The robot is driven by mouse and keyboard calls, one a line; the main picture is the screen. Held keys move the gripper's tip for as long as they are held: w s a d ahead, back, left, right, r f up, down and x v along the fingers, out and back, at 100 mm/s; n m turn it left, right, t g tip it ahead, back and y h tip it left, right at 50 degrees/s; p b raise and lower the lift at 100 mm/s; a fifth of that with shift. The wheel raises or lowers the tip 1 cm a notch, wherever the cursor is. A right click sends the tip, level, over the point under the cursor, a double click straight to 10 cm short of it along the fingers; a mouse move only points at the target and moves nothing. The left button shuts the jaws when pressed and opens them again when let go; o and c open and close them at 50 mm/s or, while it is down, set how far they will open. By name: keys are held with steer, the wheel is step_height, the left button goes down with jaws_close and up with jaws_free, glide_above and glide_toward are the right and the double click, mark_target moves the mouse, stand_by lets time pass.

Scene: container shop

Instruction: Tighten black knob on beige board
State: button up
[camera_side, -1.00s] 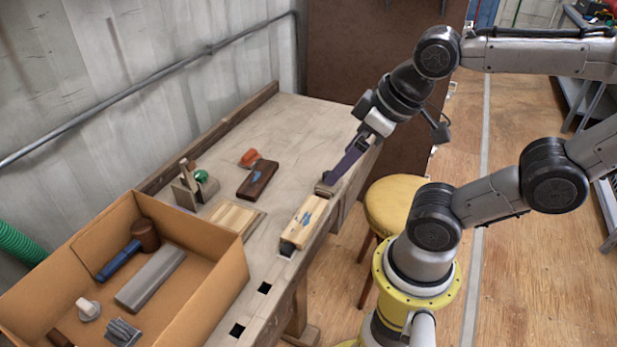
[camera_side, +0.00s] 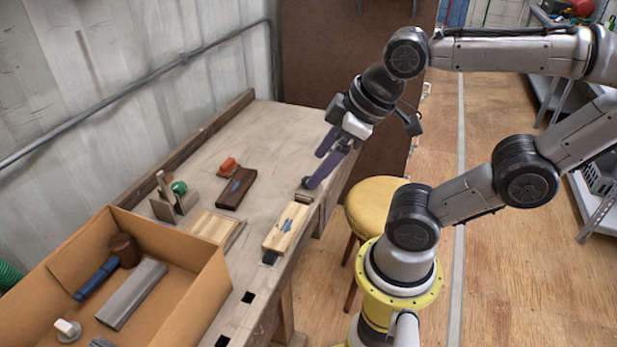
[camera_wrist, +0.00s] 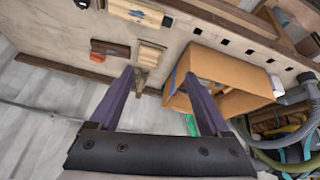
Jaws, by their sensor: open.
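A beige wooden block (camera_side: 287,228) with a blue mark lies along the bench's front edge, and it also shows at the top of the wrist view (camera_wrist: 137,12). A small dark round piece (camera_side: 307,183), perhaps the black knob, sits just beyond its far end; in the wrist view a dark piece (camera_wrist: 82,3) is cut by the top edge. A flat beige board (camera_side: 216,228) lies left of the block. My gripper (camera_side: 317,169) is open and empty, its purple fingers apart (camera_wrist: 159,76). In the side view the lower fingertip overlaps the dark piece; I cannot tell if they touch.
A cardboard box (camera_side: 195,298) with a mallet (camera_side: 110,262) and grey bar stands at the near left. A dark board (camera_side: 236,188), an orange-red piece (camera_side: 229,164) and a wooden tool (camera_side: 172,205) lie farther back. A yellow stool (camera_side: 377,205) stands beside the bench.

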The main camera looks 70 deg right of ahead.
steer(key=w+d+n+g+h, duration=0.1)
steer(key=w+d+n+g, duration=0.1)
steer(key=w+d+n, duration=0.85)
steer(key=w+d+f+m+g, duration=0.2)
steer(key=w+d+f, duration=0.2)
steer(key=d+f, duration=0.3)
steer(key=s+d+f+m+g+y, duration=0.1)
steer(key=s+d+f+m+g, duration=0.15)
steer(key=d+f, duration=0.35)
steer(key=shift+n+t, duration=0.3)
steer(key=shift+t, duration=0.05)
steer(key=f, duration=0.8)
steer(key=d+f, duration=0.1)
steer(key=f, duration=0.3)
steer(key=shift+s+f, duration=0.1)
steer(key=shift+f, duration=0.05)
steer(key=shift+c, duration=0.3)
jaws_close()
